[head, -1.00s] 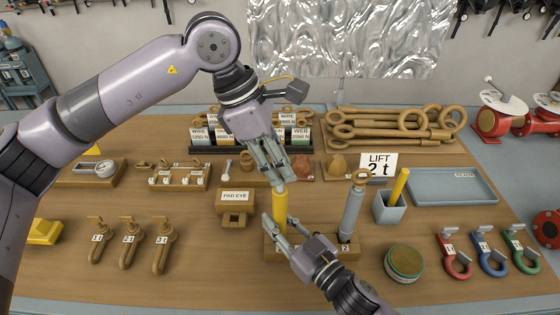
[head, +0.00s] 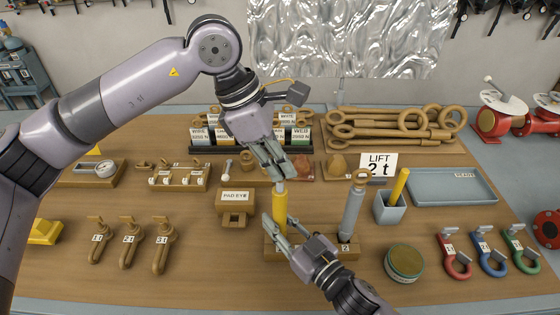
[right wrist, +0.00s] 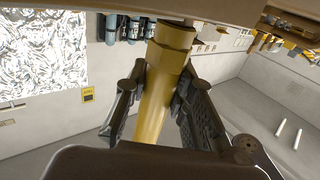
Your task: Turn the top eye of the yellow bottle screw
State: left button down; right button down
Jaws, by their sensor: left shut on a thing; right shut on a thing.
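The yellow bottle screw (head: 280,209) stands upright in a wooden block (head: 347,250) near the front middle of the table. My left gripper (head: 277,179) comes down from above and is shut on its top eye, which the fingers mostly hide. My right gripper (head: 274,232) is shut around the lower part of the yellow body from the front right. In the right wrist view the yellow body (right wrist: 154,115) runs between the two fingers of my right gripper (right wrist: 157,100). A grey bottle screw (head: 352,212) with a brown eye stands in the same block to the right.
A pad eye block (head: 236,197) stands just left of the yellow bottle screw. A grey cup (head: 389,211) with a yellow marker and a round tin (head: 404,262) are to the right. Table in front of the pad eye is clear.

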jog(key=shift+f, duration=0.15)
pick_arm(q)
jog(key=shift+n+t, duration=0.3)
jog(key=shift+n, duration=0.4)
jog(key=c, duration=1.7)
grip_release()
jog(key=shift+r, duration=0.1)
jog(key=v, duration=1.2)
